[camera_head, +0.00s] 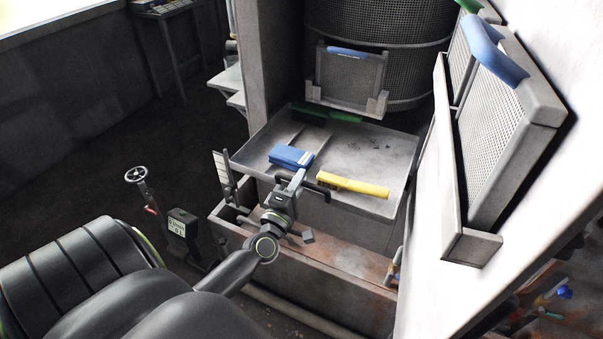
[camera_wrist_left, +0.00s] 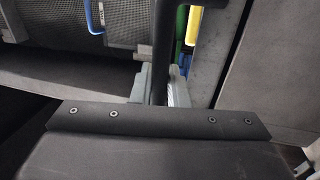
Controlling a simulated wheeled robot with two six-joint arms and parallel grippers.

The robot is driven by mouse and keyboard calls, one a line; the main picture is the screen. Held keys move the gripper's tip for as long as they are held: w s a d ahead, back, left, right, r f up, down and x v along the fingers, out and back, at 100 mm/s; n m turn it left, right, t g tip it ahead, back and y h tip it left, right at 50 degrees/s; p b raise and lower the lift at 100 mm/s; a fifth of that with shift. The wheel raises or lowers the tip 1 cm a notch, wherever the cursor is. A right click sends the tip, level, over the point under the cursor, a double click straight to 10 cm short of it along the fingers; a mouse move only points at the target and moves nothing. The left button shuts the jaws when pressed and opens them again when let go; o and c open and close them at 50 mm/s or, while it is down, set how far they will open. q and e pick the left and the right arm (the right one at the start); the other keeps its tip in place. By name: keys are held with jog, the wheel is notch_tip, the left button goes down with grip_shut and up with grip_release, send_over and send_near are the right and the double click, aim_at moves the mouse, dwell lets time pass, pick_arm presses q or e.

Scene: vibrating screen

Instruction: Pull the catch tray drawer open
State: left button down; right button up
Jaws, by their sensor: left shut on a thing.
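The catch tray drawer appears to be the pale grey front (camera_head: 345,222) below a shallow, rimmed grey tray top (camera_head: 375,150); I cannot tell exactly where the drawer and the top separate. A dark bar handle (camera_head: 318,188) stands at its front. My left gripper (camera_head: 296,185) is at the left part of this handle, shut on it. In the left wrist view the black handle bar (camera_wrist_left: 161,50) runs between the pale fingertips of the gripper (camera_wrist_left: 158,88). My arm hides part of the front. My right gripper is not in view.
A mesh drum (camera_head: 380,50) stands behind. A leaning mesh panel (camera_head: 497,130) bounds the right.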

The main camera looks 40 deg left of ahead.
pick_arm(q)
jog(key=shift+f, duration=0.1)
jog(key=c, duration=1.8)
grip_release()
jog(key=b+v, duration=0.7)
jog(key=v, duration=1)
jog(key=shift+s+d+b, duration=0.1)
jog(key=shift+s+b, duration=0.1)
jog(key=shift+b, duration=0.2)
jog(key=shift+f, duration=0.1)
